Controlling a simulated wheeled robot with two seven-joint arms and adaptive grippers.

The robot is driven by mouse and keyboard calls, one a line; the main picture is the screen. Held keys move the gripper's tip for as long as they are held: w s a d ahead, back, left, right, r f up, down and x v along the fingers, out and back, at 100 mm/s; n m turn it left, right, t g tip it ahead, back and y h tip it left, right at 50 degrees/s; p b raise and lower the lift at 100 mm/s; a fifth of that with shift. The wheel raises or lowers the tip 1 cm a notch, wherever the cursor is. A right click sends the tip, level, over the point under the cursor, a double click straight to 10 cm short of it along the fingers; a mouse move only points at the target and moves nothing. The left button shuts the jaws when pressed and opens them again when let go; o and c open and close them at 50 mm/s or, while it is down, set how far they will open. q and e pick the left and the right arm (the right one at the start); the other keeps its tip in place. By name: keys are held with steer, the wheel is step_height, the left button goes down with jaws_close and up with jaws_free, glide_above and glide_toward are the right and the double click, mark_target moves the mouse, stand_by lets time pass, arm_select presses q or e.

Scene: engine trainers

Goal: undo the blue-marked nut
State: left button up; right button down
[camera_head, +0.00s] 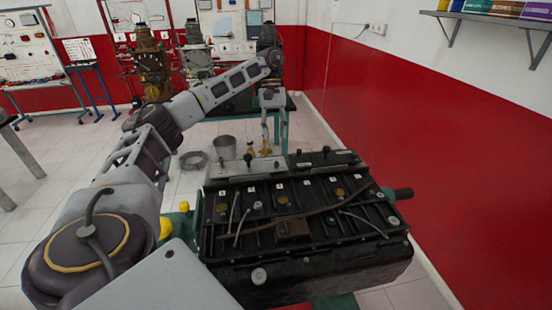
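A black engine block (300,255) fills the lower middle of the view, with several bolts, rods and small white tags on its top. I cannot make out a blue-marked nut on it; any blue mark is too small or hidden. My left arm reaches in from the left and over the far side. My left gripper (270,140) points down just beyond the block's far edge, near small brass-coloured parts (251,150). Its two fingers look apart, with nothing seen between them. My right gripper is out of view.
A grey bucket (225,147) and a grey ring (193,160) are on the tiled floor behind the block. Other engines (152,65) stand at the back. A red and white wall (450,150) bounds the right side, with a shelf (490,17) above.

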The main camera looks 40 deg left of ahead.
mark_target(276, 162)
arm_select(q)
steer(key=shift+b+x, duration=1.25)
steer(key=shift+x, duration=2)
steer(key=shift+p+x, duration=0.3)
steer(key=shift+x, duration=0.95)
jaws_close()
